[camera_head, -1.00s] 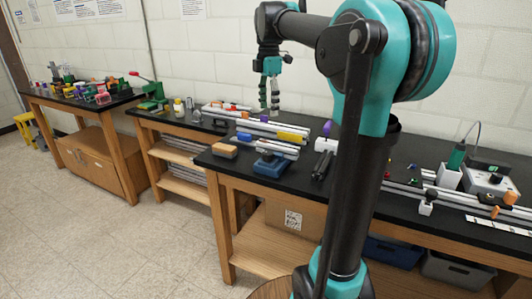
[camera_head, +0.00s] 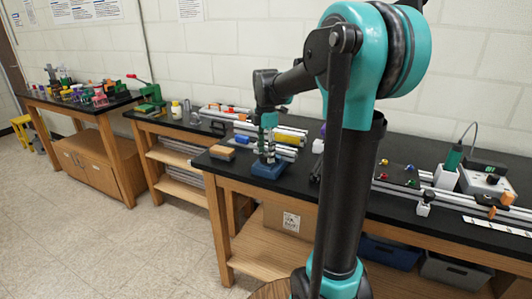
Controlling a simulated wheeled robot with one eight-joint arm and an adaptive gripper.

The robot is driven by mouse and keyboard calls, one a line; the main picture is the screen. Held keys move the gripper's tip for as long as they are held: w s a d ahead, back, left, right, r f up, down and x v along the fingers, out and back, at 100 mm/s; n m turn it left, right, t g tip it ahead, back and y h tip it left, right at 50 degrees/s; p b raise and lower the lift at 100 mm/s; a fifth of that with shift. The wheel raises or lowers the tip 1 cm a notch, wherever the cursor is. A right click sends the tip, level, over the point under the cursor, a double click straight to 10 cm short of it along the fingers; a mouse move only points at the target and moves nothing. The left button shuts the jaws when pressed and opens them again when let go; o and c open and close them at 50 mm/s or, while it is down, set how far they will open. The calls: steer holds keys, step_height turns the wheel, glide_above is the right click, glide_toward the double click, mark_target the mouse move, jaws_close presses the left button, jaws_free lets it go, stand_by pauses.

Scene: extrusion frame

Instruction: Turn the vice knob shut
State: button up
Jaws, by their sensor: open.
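A small blue device that looks like the vice (camera_head: 268,170) sits near the front edge of the dark bench, left of my arm. Its knob is too small and too covered to make out. My gripper (camera_head: 267,156) points down over the vice, its fingers open and close to the vice's top. I cannot tell whether the fingers touch it or straddle the knob.
An orange-topped block (camera_head: 222,153) lies just left of the vice. A yellow cylinder (camera_head: 288,138) and aluminium rails (camera_head: 283,151) lie close behind. A soldering station (camera_head: 486,179) stands at the right. A green press (camera_head: 150,97) stands on the bench at left.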

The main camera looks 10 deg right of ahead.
steer(key=shift+f, duration=0.25)
steer(key=c, duration=1.2)
steer(key=shift+o, duration=0.2)
